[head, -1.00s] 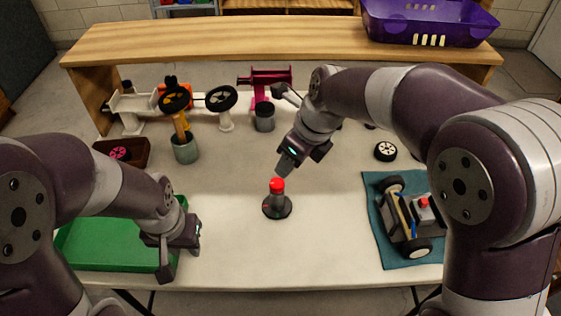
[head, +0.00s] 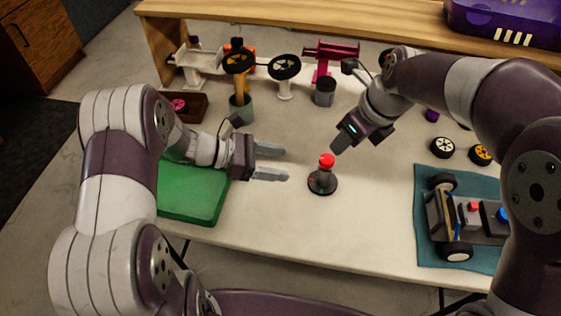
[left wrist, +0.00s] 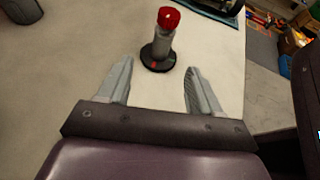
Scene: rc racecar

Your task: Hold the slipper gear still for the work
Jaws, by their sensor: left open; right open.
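A grey post with a red top stands upright on a dark round disc (head: 322,183) in the middle of the table; I cannot tell whether the disc is the slipper gear. It also shows in the left wrist view (left wrist: 158,57), just beyond and between my fingertips. My left gripper (head: 287,163) is open and empty, its fingers level and pointing right toward the post, a short gap short of it. My right gripper (head: 338,144) is open and comes down from the upper right, close to the red top. Its fingers are mostly hidden.
A green tray (head: 190,205) lies under my left arm. A brown tray (head: 188,107) holds a pink wheel-like part. A grey cup (head: 325,92) and stands line the back. A partly built car (head: 465,215) sits on a teal mat (head: 425,190) at right. Table around the post is clear.

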